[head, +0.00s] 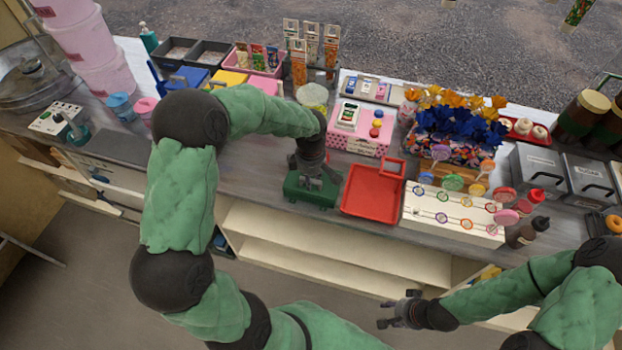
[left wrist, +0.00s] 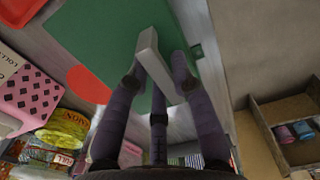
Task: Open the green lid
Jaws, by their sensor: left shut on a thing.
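The green lid (head: 325,197) lies flat on a green box at the counter's front edge; it fills the top of the left wrist view (left wrist: 95,30). A pale grey bar handle (left wrist: 153,62) rises from it. My left gripper (head: 311,182) is over the lid. In the left wrist view its fingers (left wrist: 155,80) are on both sides of the handle, shut on it. The arm and gripper hide part of the lid in the head view. My right gripper (head: 392,309) is apart from the counter, low in front of it, empty, with its fingers spread.
A red tray (head: 372,212) stands just right of the green box. A pink dotted box (head: 362,143) is behind it. A white rack (head: 455,214) with several lollipops stands further right. Open shelves (head: 330,250) are below the counter. Grey counter left of the box is clear.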

